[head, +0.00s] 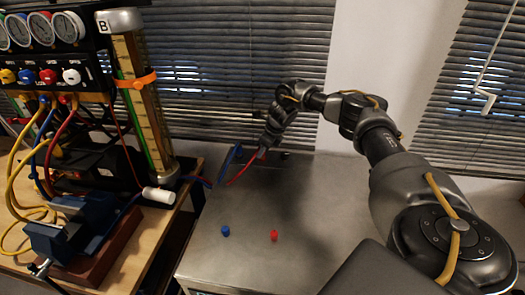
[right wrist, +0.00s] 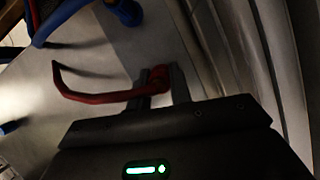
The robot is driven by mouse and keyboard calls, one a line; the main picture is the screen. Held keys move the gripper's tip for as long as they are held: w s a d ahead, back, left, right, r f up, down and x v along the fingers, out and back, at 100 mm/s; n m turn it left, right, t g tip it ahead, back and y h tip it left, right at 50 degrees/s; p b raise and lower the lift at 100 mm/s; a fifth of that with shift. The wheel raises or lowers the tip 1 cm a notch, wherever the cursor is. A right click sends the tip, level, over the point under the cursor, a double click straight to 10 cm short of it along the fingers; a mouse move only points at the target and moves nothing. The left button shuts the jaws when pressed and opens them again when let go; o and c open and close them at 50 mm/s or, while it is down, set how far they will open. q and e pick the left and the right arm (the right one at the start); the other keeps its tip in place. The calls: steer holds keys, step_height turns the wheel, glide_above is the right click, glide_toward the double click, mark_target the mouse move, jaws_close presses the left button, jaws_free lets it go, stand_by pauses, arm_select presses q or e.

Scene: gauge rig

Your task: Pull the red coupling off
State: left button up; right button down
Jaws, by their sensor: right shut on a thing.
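My right gripper (head: 261,152) is above the back of the grey metal bench, with its fingers pointing down. In the right wrist view, the gripper (right wrist: 161,84) is shut on the red coupling (right wrist: 160,77), which sits between the two fingers. A red hose (right wrist: 95,97) runs from it to the left and bends up at a free-looking end. In the head view the red hose (head: 240,174) slopes down to the left from the gripper. Whether the coupling touches anything is hidden. My left gripper is not in view.
A blue part (head: 230,158) stands close left of the gripper. A blue cap (head: 225,230) and a red cap (head: 274,235) lie on the bench (head: 325,200). The gauge panel (head: 50,75), glass column (head: 140,105) and vise (head: 75,232) are at left. Blinds are behind.

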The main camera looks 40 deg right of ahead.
steer(key=shift+r, duration=0.3)
steer(key=shift+r+p, duration=2.4)
steer(key=shift+f, duration=0.1)
